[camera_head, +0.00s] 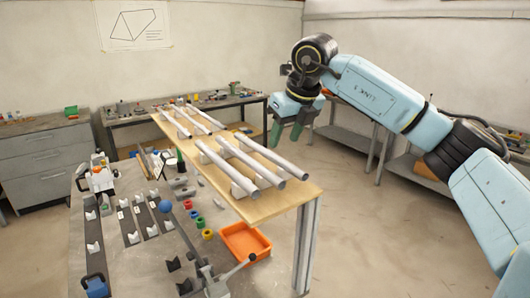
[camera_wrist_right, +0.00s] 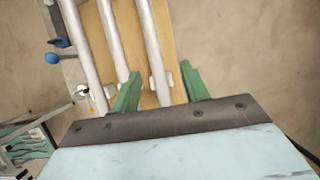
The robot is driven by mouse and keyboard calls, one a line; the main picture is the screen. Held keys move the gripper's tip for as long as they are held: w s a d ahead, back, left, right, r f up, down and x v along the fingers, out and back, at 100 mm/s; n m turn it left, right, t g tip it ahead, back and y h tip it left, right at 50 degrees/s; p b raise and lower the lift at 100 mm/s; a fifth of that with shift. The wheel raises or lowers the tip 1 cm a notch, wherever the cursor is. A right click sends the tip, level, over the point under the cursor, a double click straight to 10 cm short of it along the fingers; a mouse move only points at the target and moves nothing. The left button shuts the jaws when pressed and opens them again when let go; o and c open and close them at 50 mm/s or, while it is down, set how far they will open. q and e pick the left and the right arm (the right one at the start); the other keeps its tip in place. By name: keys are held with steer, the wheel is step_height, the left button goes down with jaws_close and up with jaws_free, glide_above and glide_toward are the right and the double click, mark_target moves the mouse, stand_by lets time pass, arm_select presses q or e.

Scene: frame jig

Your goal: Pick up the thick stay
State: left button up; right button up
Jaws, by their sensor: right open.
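Several pale grey tubes lie in two groups on white rests on a wooden board. The nearer group has a left tube (camera_head: 227,168), a middle tube (camera_head: 248,162) and a right tube (camera_head: 271,156), and looks thicker than the far group (camera_head: 191,119). I cannot tell for sure which tube is the thick stay. My right gripper (camera_head: 287,133) is open and empty, with green fingers pointing down, beyond the board's right edge in the head view. In the right wrist view its fingers (camera_wrist_right: 160,88) appear on either side of one tube (camera_wrist_right: 153,50), apart from it. My left gripper is out of view.
The wooden board (camera_head: 290,195) stands above floor on a metal post. A grey jig table (camera_head: 130,265) with V-blocks, a blue-knobbed lever (camera_head: 166,207) and coloured rings is at left. An orange bin (camera_head: 245,240) sits under the board's edge.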

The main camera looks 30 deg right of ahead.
mark_target(277, 156)
steer(key=shift+s+a+p+x, duration=0.1)
steer(key=shift+a+p+x, duration=0.2)
steer(key=shift+x, duration=1.05)
steer(key=shift+s+a+p+x, duration=0.15)
steer(key=shift+p+x, duration=0.2)
steer(key=shift+x, duration=0.95)
steer(key=shift+d, duration=0.1)
jaws_close()
